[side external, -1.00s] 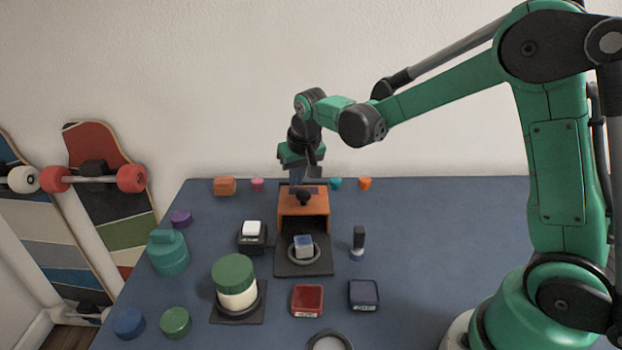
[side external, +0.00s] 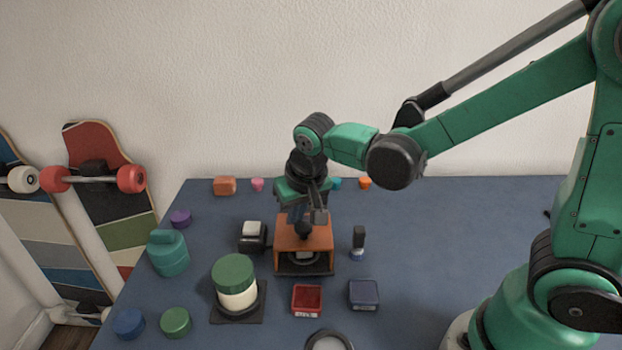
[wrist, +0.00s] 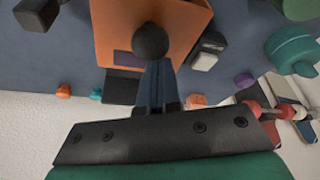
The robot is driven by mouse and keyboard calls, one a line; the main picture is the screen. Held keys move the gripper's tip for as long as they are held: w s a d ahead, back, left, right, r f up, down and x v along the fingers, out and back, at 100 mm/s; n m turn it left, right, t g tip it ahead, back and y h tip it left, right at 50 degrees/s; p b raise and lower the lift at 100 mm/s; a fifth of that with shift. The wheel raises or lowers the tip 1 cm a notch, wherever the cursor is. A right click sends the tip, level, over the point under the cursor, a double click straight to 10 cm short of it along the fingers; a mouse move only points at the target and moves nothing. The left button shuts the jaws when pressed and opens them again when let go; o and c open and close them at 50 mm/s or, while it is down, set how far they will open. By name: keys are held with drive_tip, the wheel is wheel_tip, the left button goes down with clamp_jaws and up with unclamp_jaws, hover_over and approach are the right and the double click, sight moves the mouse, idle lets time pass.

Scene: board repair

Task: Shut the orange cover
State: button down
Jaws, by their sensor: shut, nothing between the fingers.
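The orange cover (side external: 318,245) stands in the middle of the table over its dark base (side external: 304,270). It has a round black knob (side external: 303,229). A gap below its front edge shows part of a pale ring (side external: 303,256); the blue block is hidden. My gripper (side external: 299,216) is shut and empty, at the far side of the knob. In the wrist view the cover (wrist: 110,30) fills the top middle, and the shut fingertips (wrist: 154,68) are right beside the knob (wrist: 151,42). I cannot tell whether they touch it.
A white-topped black switch (side external: 252,235) stands left of the cover, and a small upright dark part (side external: 358,242) right of it. A green-lidded jar (side external: 235,282), a red tray (side external: 307,300) and a dark blue box (side external: 363,294) stand in front.

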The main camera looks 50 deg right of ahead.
sight(288, 220)
drive_tip(key=shift+s+a, duration=0.15)
drive_tip(key=shift+s, duration=0.05)
drive_tip(key=w, duration=0.1)
drive_tip(key=w+d, duration=0.1)
drive_tip(key=w, duration=0.1)
drive_tip(key=shift+w+d+r, duration=0.15)
drive_tip(key=shift+w+r, duration=0.25)
drive_tip(key=v, duration=1)
drive_tip(key=s+d+f+n+t+y, duration=0.1)
drive_tip(key=s+d+f+n+t, duration=0.1)
drive_tip(key=s, duration=0.5)
wheel_tip(288, 220, down, 3)
drive_tip(key=shift+s+d+r+n+t, duration=0.2)
drive_tip(key=shift+s+d+n+t, duration=0.2)
drive_tip(key=shift+n+t, duration=0.35)
